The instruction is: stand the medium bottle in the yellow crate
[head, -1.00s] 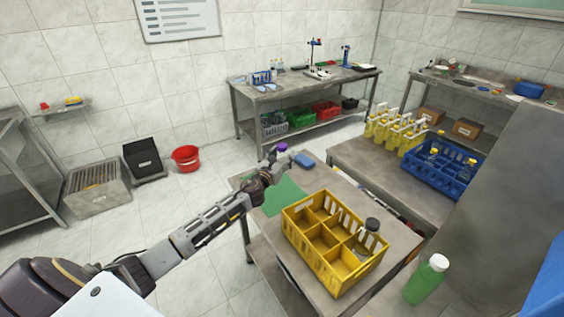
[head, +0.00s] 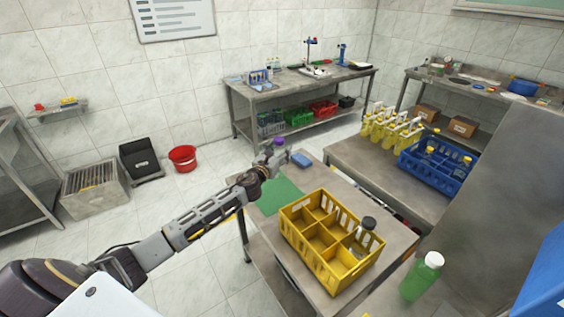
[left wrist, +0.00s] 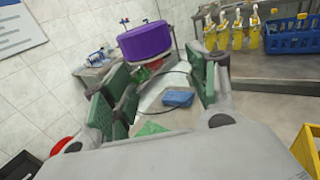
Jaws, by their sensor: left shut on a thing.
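A clear bottle with a purple cap (head: 280,142) is held in my left gripper (head: 269,161), beyond the far left side of the yellow crate. The purple cap (left wrist: 150,40) fills the upper middle of the left wrist view, between the green finger pads of my left gripper (left wrist: 155,88). The bottle's clear body is hard to make out there, and its base cannot be told from the table. The yellow crate (head: 309,259) stands on the near table with several compartments. A dark-capped clear bottle (head: 367,226) stands in its right part. My right gripper is not in view.
A green mat (head: 284,195) and a blue sponge-like block (head: 301,159) lie on the table beyond the crate. A green bottle with a white cap (head: 421,278) stands at the right. A blue crate (head: 434,168) and yellow bottles (head: 388,130) stand on the neighbouring table.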

